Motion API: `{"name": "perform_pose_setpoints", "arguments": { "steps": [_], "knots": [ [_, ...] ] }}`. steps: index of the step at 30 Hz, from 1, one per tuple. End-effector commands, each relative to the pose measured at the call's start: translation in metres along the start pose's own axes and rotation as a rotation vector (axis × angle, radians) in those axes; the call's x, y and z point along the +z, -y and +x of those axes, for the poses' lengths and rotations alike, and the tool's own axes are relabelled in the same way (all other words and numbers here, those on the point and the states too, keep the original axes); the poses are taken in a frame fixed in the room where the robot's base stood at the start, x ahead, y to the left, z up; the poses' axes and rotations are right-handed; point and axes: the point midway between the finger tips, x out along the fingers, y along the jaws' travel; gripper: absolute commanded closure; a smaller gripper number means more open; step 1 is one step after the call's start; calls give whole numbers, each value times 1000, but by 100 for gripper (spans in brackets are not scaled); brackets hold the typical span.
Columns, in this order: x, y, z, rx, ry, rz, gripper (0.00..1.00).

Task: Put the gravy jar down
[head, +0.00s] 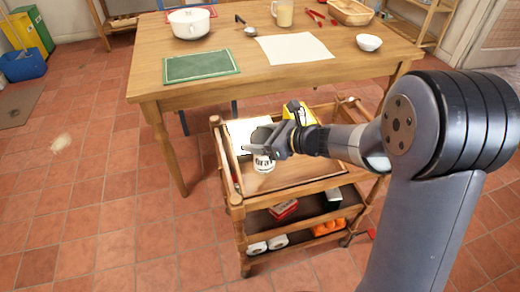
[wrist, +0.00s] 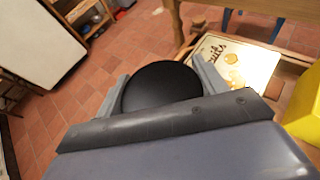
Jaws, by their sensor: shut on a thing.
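My gripper (head: 264,144) is shut on the gravy jar (head: 263,163), a white jar with dark lettering. The jar is upright over the top tray of the wooden trolley (head: 236,200). I cannot tell whether its base touches the tray. In the wrist view the jar shows only as its round black lid (wrist: 160,84), between the two fingers of my gripper (wrist: 163,88). The jar's body is hidden there below the lid.
A pale biscuit tin (wrist: 235,62) and a yellow thing (wrist: 303,108) are on the trolley's top tray. The tray is bare at front right. The wooden table (head: 150,75) behind holds a white pot (head: 189,24), green mat (head: 202,66) and white bowl (head: 369,43).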

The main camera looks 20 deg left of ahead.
Motion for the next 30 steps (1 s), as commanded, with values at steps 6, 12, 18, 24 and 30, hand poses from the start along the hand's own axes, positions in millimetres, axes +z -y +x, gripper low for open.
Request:
{"name": "perform_pose_setpoints", "arguments": {
  "steps": [6,12,18,24,30],
  "knots": [
    [-27,0,11,0,0,3,85],
    [-32,0,14,-2,2,0,85],
    [-35,0,15,-1,2,0,85],
    [-36,0,15,-1,0,1,22],
    [-36,0,15,-1,0,1,11]
  ]
}}
